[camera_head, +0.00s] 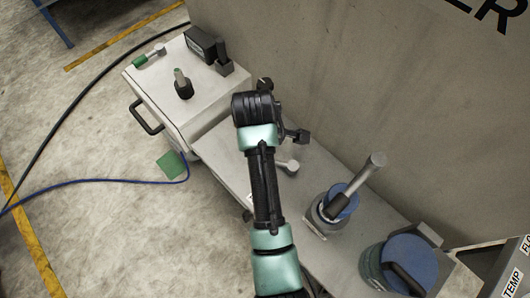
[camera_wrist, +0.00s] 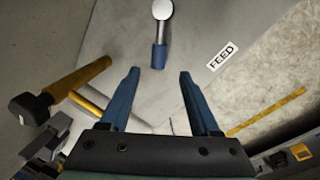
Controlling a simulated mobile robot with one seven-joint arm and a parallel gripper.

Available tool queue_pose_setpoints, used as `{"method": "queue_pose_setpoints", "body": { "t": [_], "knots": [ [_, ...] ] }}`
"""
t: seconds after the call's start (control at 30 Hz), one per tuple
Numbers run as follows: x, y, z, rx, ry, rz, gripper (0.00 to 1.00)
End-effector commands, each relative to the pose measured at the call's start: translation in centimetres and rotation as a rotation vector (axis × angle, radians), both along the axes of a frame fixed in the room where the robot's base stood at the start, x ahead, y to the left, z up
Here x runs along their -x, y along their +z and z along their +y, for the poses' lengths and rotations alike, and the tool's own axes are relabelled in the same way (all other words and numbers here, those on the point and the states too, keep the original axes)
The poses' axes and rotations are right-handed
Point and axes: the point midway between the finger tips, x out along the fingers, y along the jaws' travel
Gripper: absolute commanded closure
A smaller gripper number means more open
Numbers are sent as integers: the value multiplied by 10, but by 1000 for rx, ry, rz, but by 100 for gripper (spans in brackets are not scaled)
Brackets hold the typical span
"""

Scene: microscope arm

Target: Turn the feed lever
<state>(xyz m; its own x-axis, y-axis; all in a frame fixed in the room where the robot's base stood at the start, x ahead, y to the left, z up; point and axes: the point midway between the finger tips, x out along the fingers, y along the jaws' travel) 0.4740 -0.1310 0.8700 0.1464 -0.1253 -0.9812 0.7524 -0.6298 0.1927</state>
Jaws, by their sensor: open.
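The feed lever (camera_wrist: 161,30) shows at the top middle of the wrist view, with a round silver end and a blue grip pointing down toward me. A white FEED label (camera_wrist: 223,56) lies on the grey surface to its right. My gripper (camera_wrist: 160,74) is open and empty. Its two blue fingers spread to either side of the lever's line, with the blue grip's end just beyond the tips. Contact cannot be judged. In the head view, a short silver lever (camera_head: 289,165) beside my arm seems to be the same one; my fingers are hidden there.
A brown bar with a black end (camera_wrist: 75,82) is left of my fingers. In the head view, a blue-disc valve (camera_head: 345,202) and a blue-lidded canister (camera_head: 413,258) stand right of my arm. A pale box (camera_head: 165,95) with a black knob is at left; a grey wall rises behind.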

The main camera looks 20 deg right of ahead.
Motion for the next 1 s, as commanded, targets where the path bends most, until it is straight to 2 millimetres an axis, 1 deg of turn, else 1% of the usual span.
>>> {"method": "queue_pose_setpoints", "body": {
  "t": [0.03, 0.2, 0.3, 0.4, 0.5, 0.6, 0.87, 1.0],
  "knots": [
    [0, -14, -1, -2, -1, 5, 37],
    [-7, -48, -6, -2, -2, 1, 37],
    [-9, -65, -8, -2, -3, 0, 37],
    [-12, -77, -10, -1, -3, -2, 37],
    [-13, -84, -11, -1, -3, -2, 37],
    [-14, -87, -11, 0, -3, -4, 37],
    [-14, -88, -11, 0, -3, -4, 37],
    [-14, -88, -11, 0, -2, -4, 62]
  ]
}}
